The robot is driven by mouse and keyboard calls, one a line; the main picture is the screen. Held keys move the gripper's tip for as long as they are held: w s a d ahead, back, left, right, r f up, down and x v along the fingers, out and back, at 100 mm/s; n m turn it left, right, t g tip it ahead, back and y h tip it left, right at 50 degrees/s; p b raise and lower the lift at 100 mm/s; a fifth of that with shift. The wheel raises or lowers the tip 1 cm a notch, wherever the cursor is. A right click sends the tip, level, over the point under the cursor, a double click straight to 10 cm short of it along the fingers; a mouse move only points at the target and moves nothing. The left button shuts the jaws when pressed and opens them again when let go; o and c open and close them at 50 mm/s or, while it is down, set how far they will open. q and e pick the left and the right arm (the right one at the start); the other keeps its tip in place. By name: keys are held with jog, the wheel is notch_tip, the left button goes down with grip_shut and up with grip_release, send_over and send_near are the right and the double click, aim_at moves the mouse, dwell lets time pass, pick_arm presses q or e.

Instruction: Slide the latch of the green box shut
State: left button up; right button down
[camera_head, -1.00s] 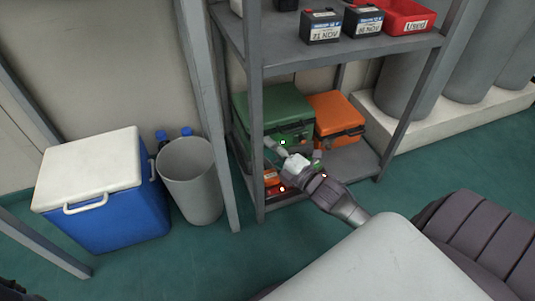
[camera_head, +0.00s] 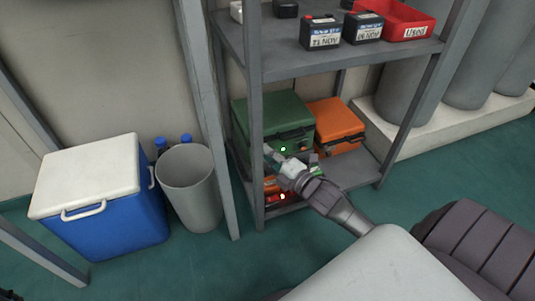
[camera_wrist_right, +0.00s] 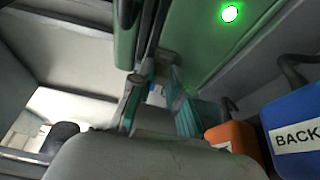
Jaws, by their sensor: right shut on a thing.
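The green box (camera_head: 277,117) stands on the lower shelf (camera_head: 345,168) in the head view, its lid down. A small light shows on its front, also bright in the wrist view on the green box face (camera_wrist_right: 205,40). My right gripper (camera_head: 279,158) reaches in from the right to the box front. Its fingers (camera_wrist_right: 153,88) are shut on a small part at the box front, seemingly the latch, which they mostly hide. How far the latch is slid cannot be made out. My left gripper is not in view.
An orange box (camera_head: 336,118) stands right of the green box. Another orange item (camera_head: 272,184) lies below, behind the shelf post (camera_head: 254,130). A grey bin (camera_head: 190,188) and blue cooler (camera_head: 105,215) stand left. Batteries (camera_head: 322,33) and a red tray (camera_head: 405,17) sit above.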

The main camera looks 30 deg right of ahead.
jog(key=shift+w+a+p, duration=0.2)
jog(key=shift+a+p, duration=0.85)
jog(key=c, duration=1.1)
grip_release()
jog(key=shift+a, duration=0.1)
jog(key=s+d, duration=0.2)
jog(key=s, duration=0.9)
jog(key=shift+s, duration=0.35)
